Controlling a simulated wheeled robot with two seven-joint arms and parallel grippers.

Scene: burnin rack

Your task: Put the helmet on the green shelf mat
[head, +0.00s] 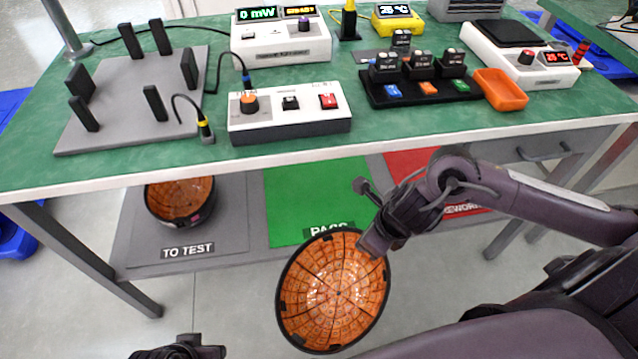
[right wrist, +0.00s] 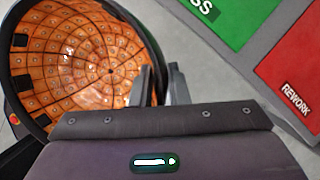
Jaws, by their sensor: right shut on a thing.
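A bowl-shaped helmet (head: 333,292) with an orange, gridded inside and a black rim hangs from my right gripper (head: 374,243), in front of the lower shelf. The gripper is shut on its upper right rim. The helmet's inside also shows in the right wrist view (right wrist: 95,60), next to the fingers (right wrist: 158,85). The green shelf mat (head: 312,200), marked PASS, lies on the lower shelf behind the helmet, apart from it; it also shows in the right wrist view (right wrist: 232,15). My left gripper (head: 182,350) is at the bottom edge, partly cut off; its fingers are unclear.
A second helmet (head: 180,198) sits on the grey TO TEST mat (head: 228,225). A red REWORK mat (head: 408,163) lies right of the green one. The green tabletop (head: 190,165) with instruments overhangs the shelf. The green mat's visible part is empty.

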